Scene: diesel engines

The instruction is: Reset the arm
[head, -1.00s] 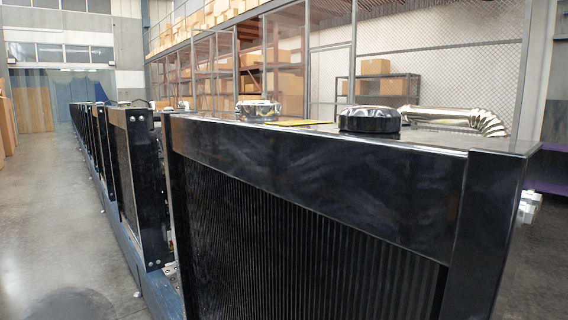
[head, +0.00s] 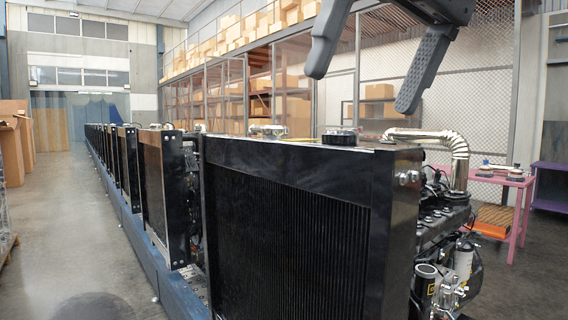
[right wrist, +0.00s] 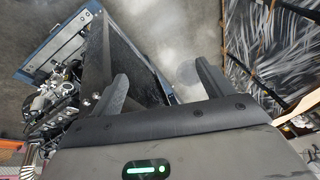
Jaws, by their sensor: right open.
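My right gripper (head: 362,85) hangs at the top right of the head view, above the front engine's radiator. Its two grey fingers are spread apart with nothing between them. In the right wrist view the same gripper (right wrist: 160,85) shows open and empty, with the floor and the radiator's edge beyond it. The black radiator (head: 285,230) of the diesel engine stands upright in front of me, with a black cap (head: 338,137) and a silver pipe (head: 450,145) on top. My left gripper is not in view.
A row of similar engines (head: 160,190) on a blue rail (head: 145,240) runs into the distance at left. A pink table (head: 500,180) stands at right. Cardboard boxes (head: 14,140) stand at far left. The grey floor (head: 60,240) at left is clear.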

